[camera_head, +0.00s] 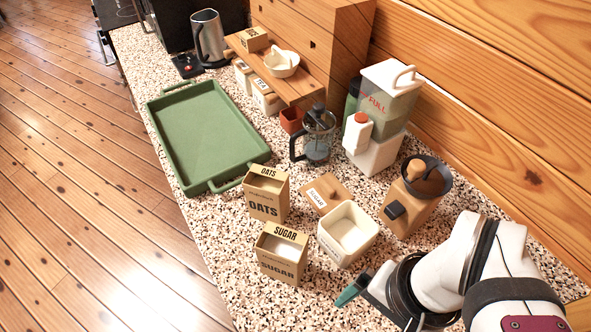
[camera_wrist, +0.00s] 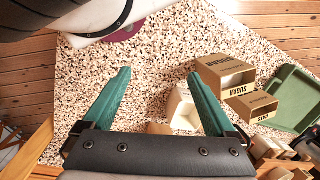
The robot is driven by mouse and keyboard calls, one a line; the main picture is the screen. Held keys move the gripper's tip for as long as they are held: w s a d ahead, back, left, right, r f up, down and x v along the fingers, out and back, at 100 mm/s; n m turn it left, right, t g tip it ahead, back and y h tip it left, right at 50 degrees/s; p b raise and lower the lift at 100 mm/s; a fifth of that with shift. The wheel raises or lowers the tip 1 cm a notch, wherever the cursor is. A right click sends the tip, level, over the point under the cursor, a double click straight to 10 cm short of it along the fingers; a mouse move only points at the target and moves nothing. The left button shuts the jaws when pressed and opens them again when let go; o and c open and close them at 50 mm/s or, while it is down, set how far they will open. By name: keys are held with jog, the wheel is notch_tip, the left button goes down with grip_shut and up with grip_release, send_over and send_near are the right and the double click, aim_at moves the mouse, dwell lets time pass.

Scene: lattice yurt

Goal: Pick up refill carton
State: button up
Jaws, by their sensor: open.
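Two open-topped brown cardboard cartons stand upright on the speckled counter: one marked SUGAR (camera_head: 281,266), with white contents, and one marked OATS (camera_head: 264,206) behind it. The frames do not show which is meant by the refill carton. In the wrist view the SUGAR carton (camera_wrist: 232,84) and OATS carton (camera_wrist: 252,108) lie right of my gripper (camera_wrist: 158,76), whose green fingers are apart with nothing between their tips. In the head view my gripper (camera_head: 350,291) is low over the counter, right of the SUGAR carton and apart from it. One finger is mostly hidden there.
An open white canister (camera_head: 338,251) stands just right of the SUGAR carton, with a wooden SUGAR-labelled lid (camera_head: 330,190) behind. A grinder (camera_head: 408,209), glass press (camera_head: 317,147) and clear-topped dispenser (camera_head: 376,154) stand farther back. A green tray (camera_head: 208,135) lies left. The counter's left edge is near the cartons.

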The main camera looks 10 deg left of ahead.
jog(key=shift+o, duration=0.7)
